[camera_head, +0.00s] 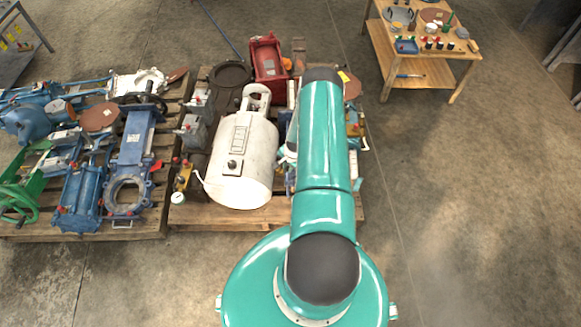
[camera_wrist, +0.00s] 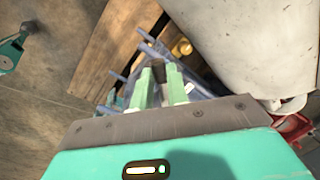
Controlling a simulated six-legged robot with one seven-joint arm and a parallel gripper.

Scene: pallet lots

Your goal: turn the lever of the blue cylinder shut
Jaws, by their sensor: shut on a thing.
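My gripper (camera_wrist: 160,90) shows in the wrist view, its two pale green fingers close together and pointing down at a blue-grey metal part (camera_wrist: 203,80). The fingers are shut on a small piece of it, which I take to be the lever; its shape between the fingertips is hard to make out. Blue-grey rods stick out to the left of the fingers. In the head view my teal arm hides my gripper and most of the blue cylinder; only slivers of blue show beside the arm.
A white tank (camera_head: 240,160) stands close left of my arm on a wooden pallet (camera_head: 250,217); it also shows in the wrist view (camera_wrist: 255,40). A red part (camera_head: 268,60) sits behind it. Another pallet of blue valves is at left. A wooden table (camera_head: 425,70) stands back right; floor at right is clear.

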